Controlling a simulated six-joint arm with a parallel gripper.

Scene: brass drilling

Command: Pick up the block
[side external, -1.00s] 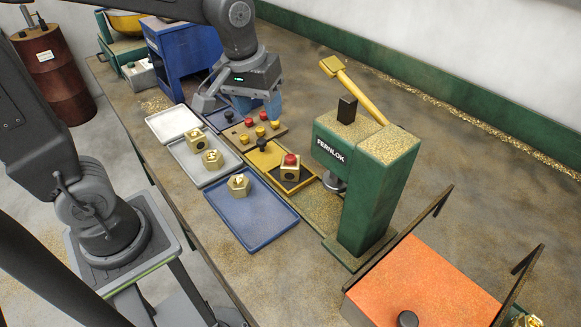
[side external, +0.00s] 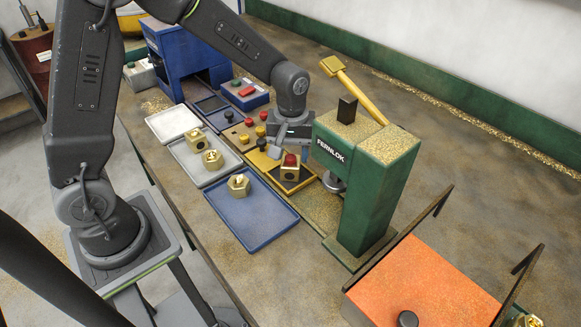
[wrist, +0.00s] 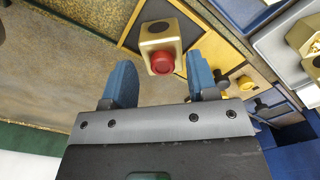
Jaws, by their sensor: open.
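A brass block (side external: 290,171) with a red knob on top sits on the dark pad of a yellow-framed fixture (side external: 306,184), beside the green press. In the wrist view the same block (wrist: 160,42) lies just beyond and between my blue fingertips. My gripper (wrist: 155,75) is open and empty, with a finger on either side of the red knob in that view.
The green press (side external: 375,180) stands close on the right. A blue tray (side external: 262,225) with one brass part and a grey tray (side external: 205,172) with two lie to the left. A button panel (side external: 240,136) is behind. An orange-topped box (side external: 425,285) is front right.

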